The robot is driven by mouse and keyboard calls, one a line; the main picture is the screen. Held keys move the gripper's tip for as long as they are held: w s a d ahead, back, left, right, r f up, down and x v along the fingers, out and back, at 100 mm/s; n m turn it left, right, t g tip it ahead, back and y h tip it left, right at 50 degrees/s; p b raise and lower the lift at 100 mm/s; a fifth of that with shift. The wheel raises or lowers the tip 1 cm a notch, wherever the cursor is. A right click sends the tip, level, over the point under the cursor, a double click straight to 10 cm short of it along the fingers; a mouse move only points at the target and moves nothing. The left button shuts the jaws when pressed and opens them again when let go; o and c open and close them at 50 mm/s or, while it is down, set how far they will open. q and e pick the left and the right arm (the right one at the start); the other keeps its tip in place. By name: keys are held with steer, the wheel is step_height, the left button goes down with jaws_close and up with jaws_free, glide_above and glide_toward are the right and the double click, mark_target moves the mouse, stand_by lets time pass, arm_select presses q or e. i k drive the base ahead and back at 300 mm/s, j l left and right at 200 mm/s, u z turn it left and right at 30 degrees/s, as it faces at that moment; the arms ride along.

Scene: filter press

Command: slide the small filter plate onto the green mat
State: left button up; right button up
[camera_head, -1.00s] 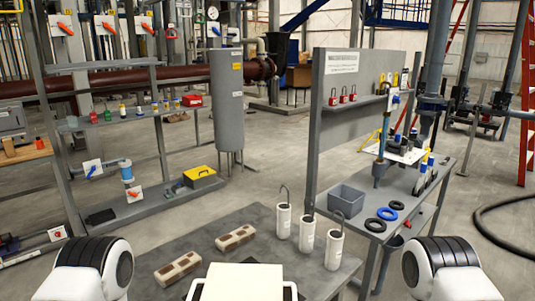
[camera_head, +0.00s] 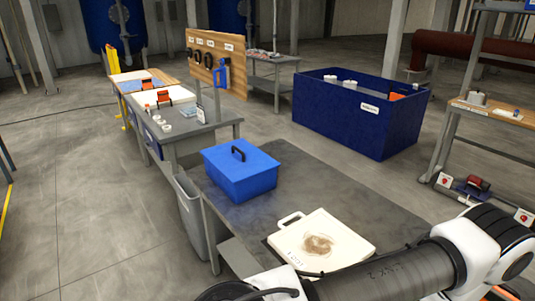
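A cream-white square plate (camera_head: 352,238) with a loop handle at its left corner lies flat on the dark grey table (camera_head: 345,192). A brown, crusty patch covers its middle, and dark writing shows near its front left edge. I cannot tell for sure whether it is the small filter plate. One of my arms crosses the bottom right in front of the plate and hides part of its near side. Neither of my grippers can be made out. No green mat is in view.
A blue lidded box (camera_head: 240,174) stands on the same table, left of the plate. A grey bin (camera_head: 190,218) stands at the table's left end. Behind are a workbench with a pegboard (camera_head: 216,62) and a large blue tank (camera_head: 350,118). Open floor lies left.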

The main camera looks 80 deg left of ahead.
mark_target(318, 242)
steer(key=u, duration=2)
steer(key=i+j+z, duration=0.1)
steer(key=j+z, duration=0.15)
steer(key=j, duration=0.5)
steer(key=j+z, duration=0.3)
steer(key=j, duration=0.45)
